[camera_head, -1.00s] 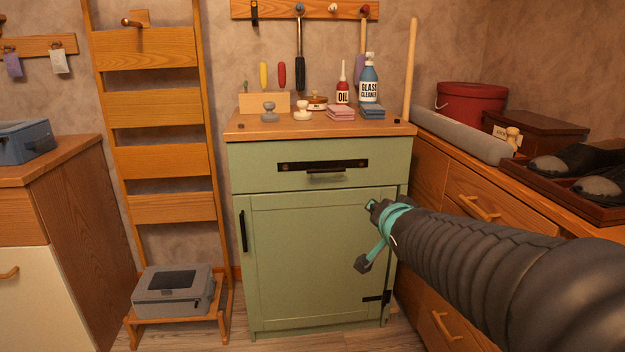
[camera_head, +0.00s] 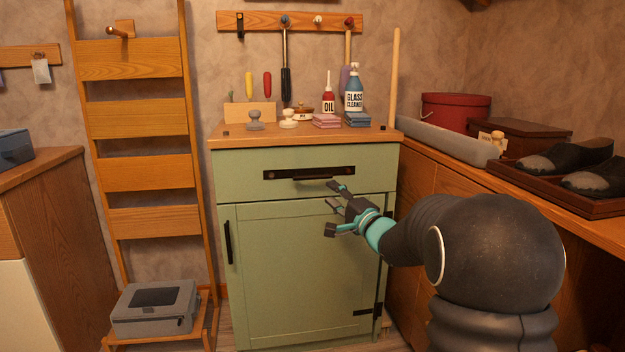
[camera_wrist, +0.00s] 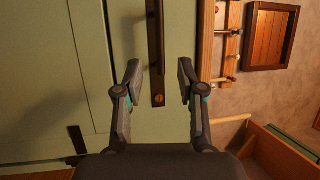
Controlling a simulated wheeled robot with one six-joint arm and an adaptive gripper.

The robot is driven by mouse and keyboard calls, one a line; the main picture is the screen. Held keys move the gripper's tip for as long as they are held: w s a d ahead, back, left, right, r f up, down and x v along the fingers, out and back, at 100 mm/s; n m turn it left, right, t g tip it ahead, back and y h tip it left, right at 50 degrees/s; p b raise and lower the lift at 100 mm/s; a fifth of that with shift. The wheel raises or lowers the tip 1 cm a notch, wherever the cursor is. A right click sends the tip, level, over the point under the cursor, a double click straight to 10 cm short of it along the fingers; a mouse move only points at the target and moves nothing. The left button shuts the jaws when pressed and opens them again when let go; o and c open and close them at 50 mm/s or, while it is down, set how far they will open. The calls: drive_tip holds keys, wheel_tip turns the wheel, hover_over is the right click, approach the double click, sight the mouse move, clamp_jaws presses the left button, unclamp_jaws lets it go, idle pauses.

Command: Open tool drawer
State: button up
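The green drawer (camera_head: 235,170) is shut at the top of the green cabinet, below the wooden top. Its black handle (camera_head: 290,173) is a horizontal bar on a dark plate; it also shows in the wrist view (camera_wrist: 154,45), running up the picture. My gripper (camera_head: 335,208) is open and empty, in front of the cabinet, just below and right of the handle. In the wrist view my gripper (camera_wrist: 160,82) has its two fingers on either side of the handle's near end. I see no contact; the exact gap in depth cannot be told.
A cabinet door (camera_head: 290,270) with its own black handle (camera_head: 228,242) is below the drawer. Bottles, stamps and tools stand on the wooden top (camera_head: 225,140). A wooden counter (camera_head: 440,160) with trays closes in the right side. A wooden ladder rack (camera_head: 135,105) stands left.

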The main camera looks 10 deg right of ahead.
sight(314, 178)
drive_tip(key=x, duration=1)
drive_tip(key=shift+w+a+r, duration=0.1)
drive_tip(key=shift+w, duration=0.05)
clamp_jaws()
